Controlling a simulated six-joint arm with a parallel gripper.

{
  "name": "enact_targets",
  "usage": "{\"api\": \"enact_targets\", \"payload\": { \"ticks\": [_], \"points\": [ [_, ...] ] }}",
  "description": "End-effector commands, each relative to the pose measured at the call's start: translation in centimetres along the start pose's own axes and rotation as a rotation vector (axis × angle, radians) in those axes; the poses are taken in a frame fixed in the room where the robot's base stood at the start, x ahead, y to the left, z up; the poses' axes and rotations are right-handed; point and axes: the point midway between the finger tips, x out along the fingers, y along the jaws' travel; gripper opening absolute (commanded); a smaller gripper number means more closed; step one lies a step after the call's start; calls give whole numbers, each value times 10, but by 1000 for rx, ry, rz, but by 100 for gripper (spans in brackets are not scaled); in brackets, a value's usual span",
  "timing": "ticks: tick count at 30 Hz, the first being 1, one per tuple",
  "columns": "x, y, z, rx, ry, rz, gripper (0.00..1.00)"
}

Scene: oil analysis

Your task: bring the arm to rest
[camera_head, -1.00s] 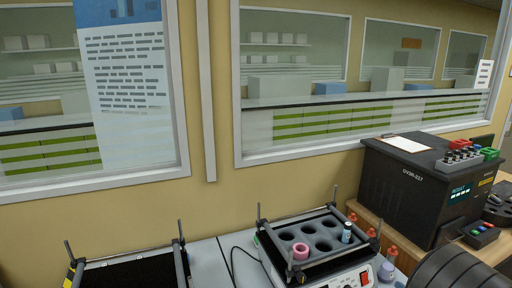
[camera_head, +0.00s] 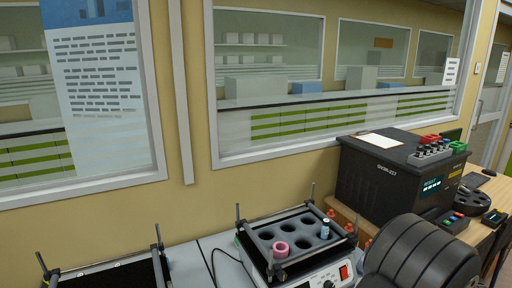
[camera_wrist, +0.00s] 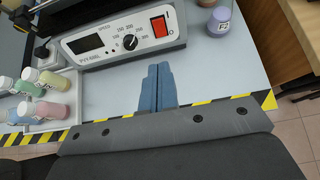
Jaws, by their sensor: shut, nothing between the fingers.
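My gripper (camera_wrist: 158,88) shows in the wrist view with its two blue fingers together and nothing between them. It is above the bench top, in front of the white control panel of a shaker (camera_wrist: 118,38) with a red switch. In the head view my dark arm link fills the lower right, and the gripper itself is out of view. The shaker also shows in the head view (camera_head: 318,270), with a black rack on top that holds a pink ring-shaped piece (camera_head: 281,249) and a small blue-capped vial (camera_head: 325,229).
A tray (camera_wrist: 65,122) of several small bottles lies left of the fingers. A lidded jar (camera_wrist: 219,22) stands at the right, near the striped bench edge (camera_wrist: 255,102). A black analyser box (camera_head: 385,180) stands behind my arm. A second black-topped device (camera_head: 110,272) is at left.

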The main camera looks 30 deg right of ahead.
Motion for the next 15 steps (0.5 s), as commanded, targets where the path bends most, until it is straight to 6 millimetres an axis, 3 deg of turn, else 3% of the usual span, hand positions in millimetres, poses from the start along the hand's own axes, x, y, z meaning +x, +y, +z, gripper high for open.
{"api": "enact_targets", "payload": {
  "ticks": [6,15],
  "points": [
    [46,1,0,1,1,4,0],
    [-18,0,0,1,-1,-3,0]
  ]
}}
